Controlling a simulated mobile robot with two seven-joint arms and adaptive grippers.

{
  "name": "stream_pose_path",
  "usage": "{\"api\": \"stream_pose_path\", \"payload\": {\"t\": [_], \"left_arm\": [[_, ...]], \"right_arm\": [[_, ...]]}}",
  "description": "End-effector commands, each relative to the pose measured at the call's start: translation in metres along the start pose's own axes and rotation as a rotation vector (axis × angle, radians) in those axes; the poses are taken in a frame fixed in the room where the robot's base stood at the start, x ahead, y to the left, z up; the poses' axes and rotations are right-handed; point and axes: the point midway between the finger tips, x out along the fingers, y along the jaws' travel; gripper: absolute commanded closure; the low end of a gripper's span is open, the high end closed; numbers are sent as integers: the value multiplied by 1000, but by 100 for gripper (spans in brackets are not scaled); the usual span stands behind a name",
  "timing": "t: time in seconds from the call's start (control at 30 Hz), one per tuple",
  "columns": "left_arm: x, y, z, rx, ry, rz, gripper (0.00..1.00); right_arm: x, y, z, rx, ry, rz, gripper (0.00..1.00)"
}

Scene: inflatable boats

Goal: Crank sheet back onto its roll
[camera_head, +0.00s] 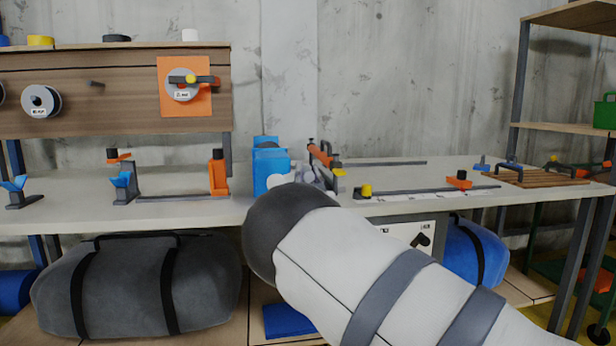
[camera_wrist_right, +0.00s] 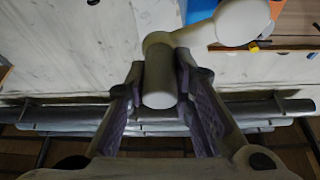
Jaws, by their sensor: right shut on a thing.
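In the right wrist view, my right gripper (camera_wrist_right: 160,70) is shut around a pale cylindrical crank handle (camera_wrist_right: 159,88), with one finger on each side. The handle joins a short pale arm that ends in a rounded hub (camera_wrist_right: 243,22). In the head view, my right forearm reaches up from the lower right and hides part of the bench's front edge. Just behind it stands an orange roll-like part (camera_head: 319,153) on a dark stand. I cannot tell how much sheet is wound. A pale strip with markings (camera_head: 425,194) lies along the bench front. My left gripper is out of view.
A dark rail with an orange slider (camera_head: 459,180) lies to the right on the bench (camera_head: 215,211). A grey bag (camera_head: 140,285) lies underneath.

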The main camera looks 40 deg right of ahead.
Motion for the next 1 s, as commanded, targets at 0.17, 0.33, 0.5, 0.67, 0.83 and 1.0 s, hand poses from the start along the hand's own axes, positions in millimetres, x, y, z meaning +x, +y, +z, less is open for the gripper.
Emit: {"api": "stream_pose_path", "payload": {"t": [0.17, 0.33, 0.5, 0.67, 0.83, 1.0], "left_arm": [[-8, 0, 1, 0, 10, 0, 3], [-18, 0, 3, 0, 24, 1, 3], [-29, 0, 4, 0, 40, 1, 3], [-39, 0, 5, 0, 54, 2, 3], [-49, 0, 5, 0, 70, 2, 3], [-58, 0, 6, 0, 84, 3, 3]], "right_arm": [[3, -1, -8, -84, 1, -33, 100], [7, -6, -18, -212, 2, -87, 100], [10, -14, -26, -362, 2, -150, 100], [13, -23, -34, -502, 4, -208, 100], [16, -34, -39, -651, 4, -270, 100], [17, -45, -42, -792, 5, -327, 100]]}}
